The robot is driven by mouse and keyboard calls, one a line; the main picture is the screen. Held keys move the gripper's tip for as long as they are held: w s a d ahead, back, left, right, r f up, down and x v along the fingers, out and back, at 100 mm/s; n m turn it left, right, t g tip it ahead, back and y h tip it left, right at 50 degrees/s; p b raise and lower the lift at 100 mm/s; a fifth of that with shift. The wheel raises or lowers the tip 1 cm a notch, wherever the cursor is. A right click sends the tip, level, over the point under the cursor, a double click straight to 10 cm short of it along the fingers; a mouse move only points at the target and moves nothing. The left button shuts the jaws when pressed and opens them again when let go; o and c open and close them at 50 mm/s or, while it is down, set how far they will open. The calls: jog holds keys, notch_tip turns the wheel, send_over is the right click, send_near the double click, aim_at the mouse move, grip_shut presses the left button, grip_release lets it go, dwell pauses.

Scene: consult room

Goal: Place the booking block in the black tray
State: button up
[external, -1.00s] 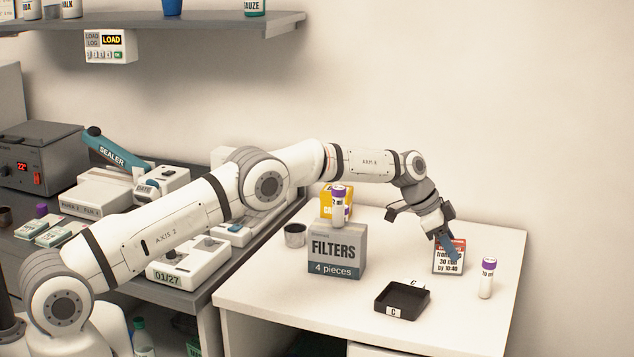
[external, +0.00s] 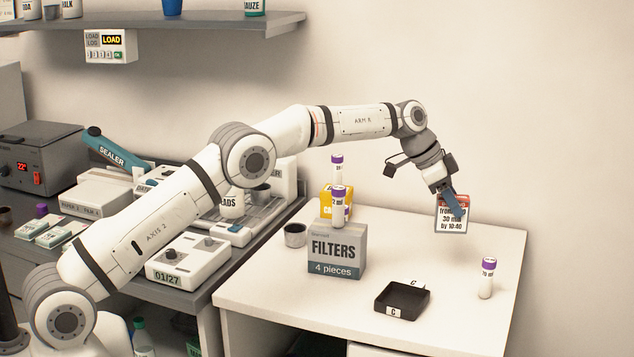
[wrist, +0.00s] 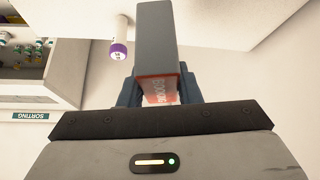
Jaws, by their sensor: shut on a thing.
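The booking block (external: 452,216), a small upright block with a red top band and black text on white, is held in my gripper (external: 458,203) above the white table. In the wrist view the booking block (wrist: 157,50) shows its grey side and red printed end between the fingers of my gripper (wrist: 160,92), which is shut on it. The black tray (external: 402,299), shallow and empty with "C" labels, sits on the table in front of and to the left of the block.
A purple-capped tube (external: 487,279) stands right of the tray, and it also shows in the wrist view (wrist: 118,48). The FILTERS box (external: 337,250), with purple-capped tubes near it, and a metal cup (external: 295,235) stand to the left. The table between tray and wall is clear.

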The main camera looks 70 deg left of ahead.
jog(key=s+d+r+n+b, duration=0.15)
jog(key=s+d+b, duration=0.3)
jog(key=s, duration=0.95)
jog(key=shift+t+y, duration=0.3)
jog(key=shift+y, duration=0.2)
jog(key=f, duration=0.3)
jog(key=f+p, duration=0.1)
jog(key=f, duration=0.6)
jog(key=shift+d+f+p, duration=0.2)
jog(key=shift+d+p, duration=0.1)
jog(key=shift+d, duration=0.1)
jog(key=shift+f+b, duration=0.2)
jog(key=shift+b, duration=0.1)
jog(key=o, duration=1)
jog(key=shift+r, duration=0.2)
